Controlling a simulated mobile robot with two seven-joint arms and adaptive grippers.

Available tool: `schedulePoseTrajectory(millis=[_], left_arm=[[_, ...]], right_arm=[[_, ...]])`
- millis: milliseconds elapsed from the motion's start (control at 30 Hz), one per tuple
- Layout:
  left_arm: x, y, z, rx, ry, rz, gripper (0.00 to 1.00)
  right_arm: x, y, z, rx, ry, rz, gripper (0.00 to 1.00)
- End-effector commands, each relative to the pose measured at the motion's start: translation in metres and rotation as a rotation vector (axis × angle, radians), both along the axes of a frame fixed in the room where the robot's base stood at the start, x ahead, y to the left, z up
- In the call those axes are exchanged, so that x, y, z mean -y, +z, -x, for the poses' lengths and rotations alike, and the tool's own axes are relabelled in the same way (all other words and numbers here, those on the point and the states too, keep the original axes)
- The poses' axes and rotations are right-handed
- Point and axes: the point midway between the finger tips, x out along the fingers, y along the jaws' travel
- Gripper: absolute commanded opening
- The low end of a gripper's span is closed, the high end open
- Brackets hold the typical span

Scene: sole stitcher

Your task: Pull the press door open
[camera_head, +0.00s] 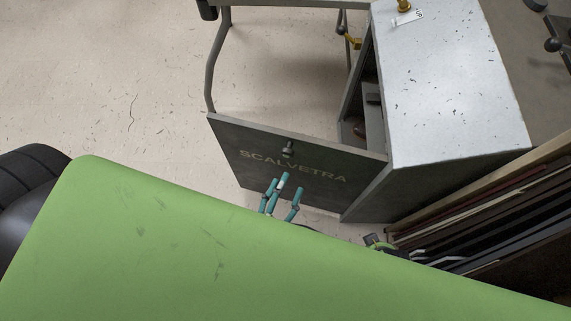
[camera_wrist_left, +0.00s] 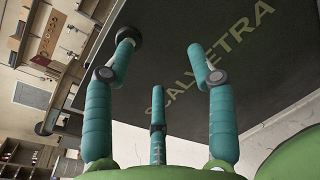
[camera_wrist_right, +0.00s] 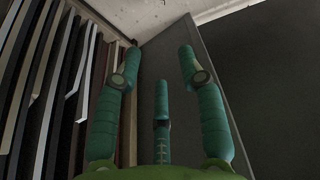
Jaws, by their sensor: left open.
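The press door (camera_head: 235,150) is a dark panel lettered SCALVETRA. It stands swung out from the grey press (camera_head: 450,90), whose inside shows behind it. A small dark knob (camera_head: 288,149) sits on its lettered face. My left gripper (camera_head: 283,188) is open, its teal fingers just in front of that face, below the knob. In the left wrist view the door (camera_wrist_left: 250,60) fills the upper right, and a round dark knob (camera_wrist_left: 130,36) shows by the left fingertip; I cannot tell if they touch. My right gripper (camera_wrist_right: 160,70) has spread, empty fingers near grey panels.
A rack of upright boards (camera_head: 480,215) stands close to the press at the right, also in the right wrist view (camera_wrist_right: 55,80). A bent metal tube frame (camera_head: 215,60) stands behind the door. Bare floor (camera_head: 110,90) lies to the left.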

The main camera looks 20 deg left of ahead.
Motion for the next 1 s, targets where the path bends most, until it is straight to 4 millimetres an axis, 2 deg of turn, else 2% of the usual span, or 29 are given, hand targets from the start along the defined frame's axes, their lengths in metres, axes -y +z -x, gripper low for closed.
schedulePoseTrajectory(millis=[33, 100, 233, 367, 700, 1000], left_arm=[[-0.003, 0.002, 0.001, 0.021, 0.045, 0.125, 0.57], [-0.009, 0.013, 0.002, 0.046, 0.096, 0.266, 0.57], [-0.015, 0.025, 0.002, 0.068, 0.141, 0.394, 0.57], [-0.017, 0.029, -0.011, 0.074, 0.147, 0.41, 0.57], [-0.018, 0.029, -0.059, 0.072, 0.144, 0.404, 0.57], [-0.019, 0.028, -0.068, 0.07, 0.143, 0.402, 0.57]], right_arm=[[0.0, -0.008, -0.005, 0.007, -0.001, -0.001, 0.4], [-0.001, -0.005, -0.008, 0.01, -0.002, -0.001, 0.4], [-0.001, -0.001, -0.011, 0.012, -0.002, -0.001, 0.4], [-0.001, 0.0, -0.01, 0.01, -0.002, 0.0, 0.4], [-0.001, -0.007, -0.006, 0.007, -0.001, -0.001, 0.4], [0.0, -0.009, -0.005, 0.005, -0.001, 0.0, 0.4]])
